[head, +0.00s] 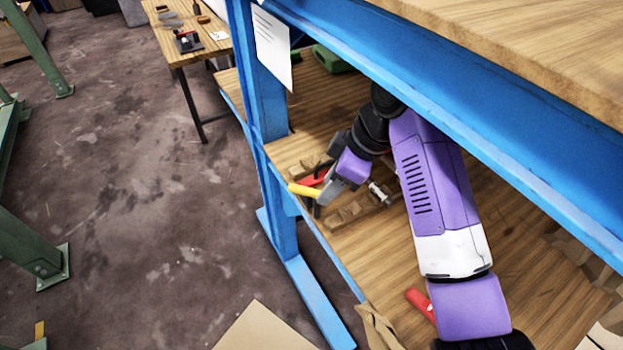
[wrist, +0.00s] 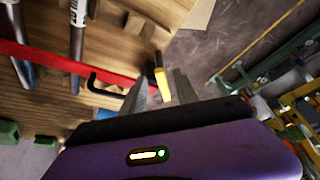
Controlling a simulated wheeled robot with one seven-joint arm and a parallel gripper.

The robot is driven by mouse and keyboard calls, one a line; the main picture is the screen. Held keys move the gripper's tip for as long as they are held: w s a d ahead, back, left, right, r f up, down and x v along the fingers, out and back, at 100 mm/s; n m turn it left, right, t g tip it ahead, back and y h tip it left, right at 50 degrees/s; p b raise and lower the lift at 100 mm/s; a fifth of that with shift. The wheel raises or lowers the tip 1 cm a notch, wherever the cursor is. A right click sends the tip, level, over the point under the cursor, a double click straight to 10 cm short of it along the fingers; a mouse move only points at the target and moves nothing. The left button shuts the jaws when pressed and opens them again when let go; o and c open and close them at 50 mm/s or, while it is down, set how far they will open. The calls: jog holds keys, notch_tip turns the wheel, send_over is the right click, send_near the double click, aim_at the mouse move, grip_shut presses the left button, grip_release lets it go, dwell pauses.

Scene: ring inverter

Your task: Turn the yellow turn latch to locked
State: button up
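The yellow turn latch (head: 304,190) is a short bar that sticks out past the front edge of the wooden shelf, near the blue post. It also shows in the wrist view (wrist: 160,72), close to the end of a red bar (wrist: 75,62). My gripper (head: 322,197) is at the latch, reaching in from the right. In the wrist view, its two grey fingers (wrist: 160,88) stand apart, one on each side of the latch's line. The latch appears between or just beyond the fingertips. I cannot tell whether they touch it. The latch's pivot is hidden.
The wooden shelf (head: 390,262) lies under a blue beam (head: 480,85) and wooden top. A blue post (head: 262,75) with a paper sheet stands left of my gripper. A red cylinder (head: 420,303) lies on the shelf. Bare floor (head: 150,200) is left.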

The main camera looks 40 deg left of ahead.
aim_at(308, 190)
jog(key=a, duration=0.1)
jog(key=s+a, duration=0.1)
jog(key=a, duration=0.1)
jog(key=shift+a+f, duration=0.1)
jog(key=shift+a, duration=0.05)
jog(key=shift+s+a+f+p, duration=0.15)
jog(key=shift+f+p, duration=0.15)
jog(key=shift+f, duration=0.2)
grip_shut()
